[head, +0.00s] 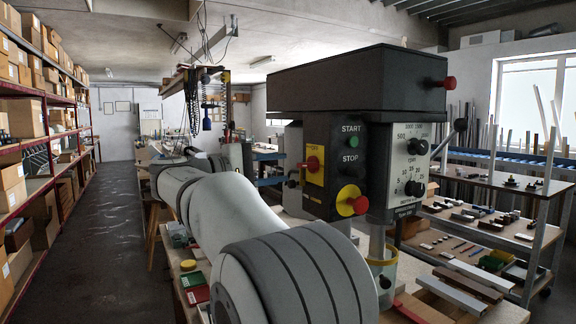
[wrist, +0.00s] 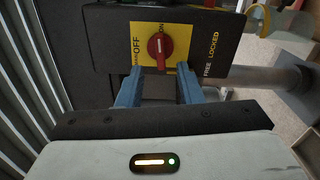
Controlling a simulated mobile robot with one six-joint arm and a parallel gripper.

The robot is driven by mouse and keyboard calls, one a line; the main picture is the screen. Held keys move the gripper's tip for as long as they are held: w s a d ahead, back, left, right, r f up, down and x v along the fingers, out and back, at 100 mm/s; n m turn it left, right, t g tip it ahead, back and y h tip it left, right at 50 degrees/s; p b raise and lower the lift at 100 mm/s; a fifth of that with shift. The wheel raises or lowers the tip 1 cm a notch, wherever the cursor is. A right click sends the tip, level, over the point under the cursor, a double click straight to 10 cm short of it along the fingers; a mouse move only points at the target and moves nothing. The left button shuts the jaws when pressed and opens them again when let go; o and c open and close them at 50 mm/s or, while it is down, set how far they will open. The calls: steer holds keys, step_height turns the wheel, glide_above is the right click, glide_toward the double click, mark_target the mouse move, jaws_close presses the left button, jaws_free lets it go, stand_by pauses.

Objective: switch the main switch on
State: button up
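The main switch (head: 313,163) is a red knob on a yellow plate on the dark control box of a drilling machine. In the wrist view the red knob (wrist: 160,47) stands upright in the picture, with OFF lettering at its left and ON at the plate's upper right. My gripper (wrist: 160,70) is open, its two blue fingers pointing at the plate. The fingertips lie left and right of the knob's lower end, with nothing held between them. I cannot tell whether they touch the plate. In the head view I cannot make out my gripper clearly.
Beside the switch are a green START button (head: 350,141), a STOP button (head: 350,156) and a red mushroom button (head: 357,204) on yellow. Shelves with boxes (head: 28,115) line the left; the aisle floor (head: 95,220) is clear.

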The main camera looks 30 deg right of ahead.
mark_target(301, 166)
steer(key=d, duration=0.5)
steer(key=shift+s+d+p, duration=0.15)
steer(key=shift+s+p, duration=0.05)
steer(key=shift+p, duration=0.15)
jaws_close()
